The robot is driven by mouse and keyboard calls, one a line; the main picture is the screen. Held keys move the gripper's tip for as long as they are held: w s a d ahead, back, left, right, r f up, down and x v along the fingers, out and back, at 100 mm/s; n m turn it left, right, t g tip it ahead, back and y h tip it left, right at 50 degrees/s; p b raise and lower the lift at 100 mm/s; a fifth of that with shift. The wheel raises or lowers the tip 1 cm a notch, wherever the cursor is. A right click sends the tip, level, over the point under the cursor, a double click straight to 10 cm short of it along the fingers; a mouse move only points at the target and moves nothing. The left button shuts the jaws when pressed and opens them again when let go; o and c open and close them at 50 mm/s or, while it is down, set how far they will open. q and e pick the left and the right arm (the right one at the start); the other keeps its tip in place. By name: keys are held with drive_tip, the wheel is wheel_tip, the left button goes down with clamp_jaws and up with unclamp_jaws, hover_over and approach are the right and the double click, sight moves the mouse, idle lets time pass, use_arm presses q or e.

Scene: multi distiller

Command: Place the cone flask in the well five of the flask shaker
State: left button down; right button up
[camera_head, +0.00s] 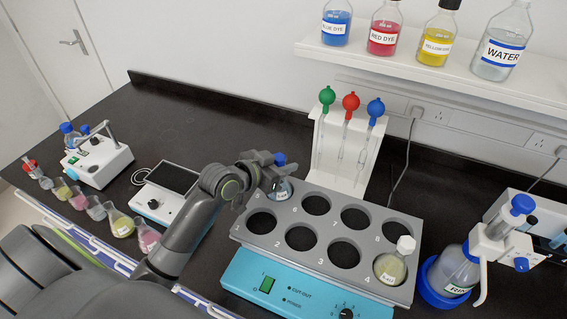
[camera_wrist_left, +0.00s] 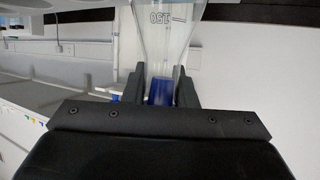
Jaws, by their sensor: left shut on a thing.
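The cone flask (camera_head: 283,190) is clear with a blue cap and stands at the back-left corner of the flask shaker (camera_head: 322,228), where well five is. Whether it rests in the well or hangs just above it, I cannot tell. My left gripper (camera_head: 265,163) is shut on the flask near its cap. In the left wrist view the flask's clear, graduated body (camera_wrist_left: 165,35) shows beyond the fingers, with the blue cap (camera_wrist_left: 160,92) between them. The other back wells and three front wells look empty. A white-capped flask (camera_head: 389,268) sits in well four. My right gripper is not in view.
A white pipette stand (camera_head: 343,150) with green, red and blue bulbs stands behind the shaker. A bottle dispenser (camera_head: 458,268) in a blue holder is at right. Several flasks (camera_head: 120,224) line the table's left front. A white hotplate-like device (camera_head: 165,195) lies left of my arm.

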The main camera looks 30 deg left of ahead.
use_arm(q)
drive_tip(key=c, duration=1.6)
unclamp_jaws()
drive_tip(key=shift+f, duration=0.15)
drive_tip(key=o, duration=0.4)
drive_tip(key=shift+o, duration=0.2)
drive_tip(key=shift+r, duration=0.25)
drive_tip(key=shift+s+a, duration=0.15)
drive_tip(key=shift+s, duration=0.15)
drive_tip(key=b+v, duration=0.1)
drive_tip(key=v, duration=1)
drive_tip(key=shift+r, duration=0.15)
